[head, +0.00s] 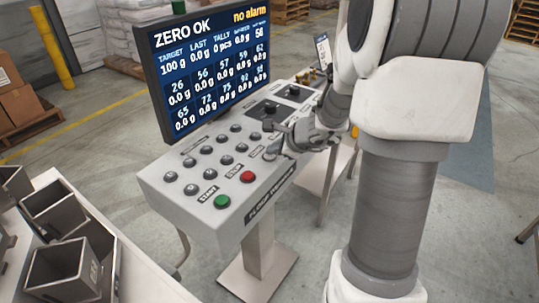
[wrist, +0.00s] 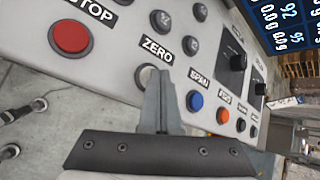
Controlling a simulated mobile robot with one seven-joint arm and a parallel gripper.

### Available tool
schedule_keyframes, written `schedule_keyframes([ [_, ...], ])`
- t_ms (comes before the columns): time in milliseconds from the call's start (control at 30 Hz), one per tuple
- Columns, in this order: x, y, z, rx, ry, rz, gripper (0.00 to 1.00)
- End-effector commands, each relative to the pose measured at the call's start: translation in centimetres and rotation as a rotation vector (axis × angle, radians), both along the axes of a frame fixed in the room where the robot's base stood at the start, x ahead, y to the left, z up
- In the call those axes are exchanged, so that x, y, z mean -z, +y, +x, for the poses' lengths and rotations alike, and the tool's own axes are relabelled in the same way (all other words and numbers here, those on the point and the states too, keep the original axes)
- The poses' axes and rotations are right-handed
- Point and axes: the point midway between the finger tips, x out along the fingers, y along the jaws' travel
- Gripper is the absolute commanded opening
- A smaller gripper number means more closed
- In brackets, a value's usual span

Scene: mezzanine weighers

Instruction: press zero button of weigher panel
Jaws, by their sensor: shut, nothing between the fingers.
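The weigher panel (head: 185,205) is a light grey sloped console with a dark screen (head: 205,75) behind it, reading "ZERO OK" and "no alarm". My gripper (head: 272,152) is at the panel's near right edge. In the wrist view the gripper (wrist: 162,78) is shut and empty, its tips beside the "ZERO" label.
The red stop button (wrist: 70,37) is left of the zero button; a blue button (wrist: 195,101) and an orange button (wrist: 222,115) are to its right. A green start button (head: 222,201) is at the panel's front. Open metal bins (head: 60,270) stand at lower left.

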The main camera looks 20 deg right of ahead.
Motion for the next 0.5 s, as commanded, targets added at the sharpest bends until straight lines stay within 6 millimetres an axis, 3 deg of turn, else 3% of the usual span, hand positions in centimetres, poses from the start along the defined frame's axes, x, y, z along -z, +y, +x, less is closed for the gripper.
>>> schedule_keyframes([
  [500,-0.74,-0.01,-0.03,0.0,0.001,0.0,0.0],
])
